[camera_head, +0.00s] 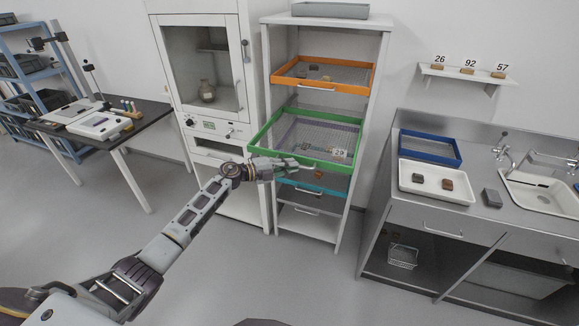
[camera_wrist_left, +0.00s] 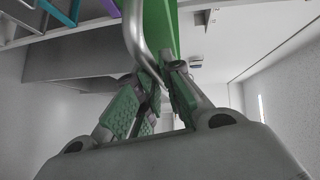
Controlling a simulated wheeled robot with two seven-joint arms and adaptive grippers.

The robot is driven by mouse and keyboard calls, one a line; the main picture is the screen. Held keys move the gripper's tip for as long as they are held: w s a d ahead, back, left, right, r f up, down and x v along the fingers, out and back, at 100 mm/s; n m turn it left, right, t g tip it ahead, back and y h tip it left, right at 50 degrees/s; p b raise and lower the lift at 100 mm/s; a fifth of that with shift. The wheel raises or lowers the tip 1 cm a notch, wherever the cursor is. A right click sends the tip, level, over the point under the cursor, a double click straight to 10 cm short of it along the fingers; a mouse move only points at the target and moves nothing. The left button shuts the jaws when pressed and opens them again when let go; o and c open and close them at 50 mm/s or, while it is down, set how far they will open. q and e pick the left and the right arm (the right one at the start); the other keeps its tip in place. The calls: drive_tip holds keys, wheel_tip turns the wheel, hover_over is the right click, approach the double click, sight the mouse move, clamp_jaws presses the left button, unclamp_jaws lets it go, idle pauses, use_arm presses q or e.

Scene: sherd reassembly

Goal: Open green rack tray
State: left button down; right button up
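The green rack tray (camera_head: 268,128) sticks out of the white rack, its front edge well ahead of the orange tray above. It has a mesh floor, a few small sherds and a tag reading 29. My left gripper (camera_head: 292,163) is at the tray's front edge, covering part of it. In the left wrist view, the fingers (camera_wrist_left: 160,68) close around the curved metal handle (camera_wrist_left: 135,35), right against the green tray front (camera_wrist_left: 161,22). My right gripper is out of view.
An orange tray (camera_head: 283,75) sits above and a teal tray (camera_head: 335,190) below in the rack (camera_head: 383,60). A white glass-door cabinet (camera_head: 160,60) stands left. A steel counter (camera_head: 480,218) with sink stands right. The floor before the rack is clear.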

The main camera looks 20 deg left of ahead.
use_arm(q)
drive_tip(key=c, duration=1.5)
unclamp_jaws()
drive_tip(key=shift+c, duration=0.2)
drive_tip(key=shift+a, duration=0.1)
drive_tip(key=v, duration=1.2)
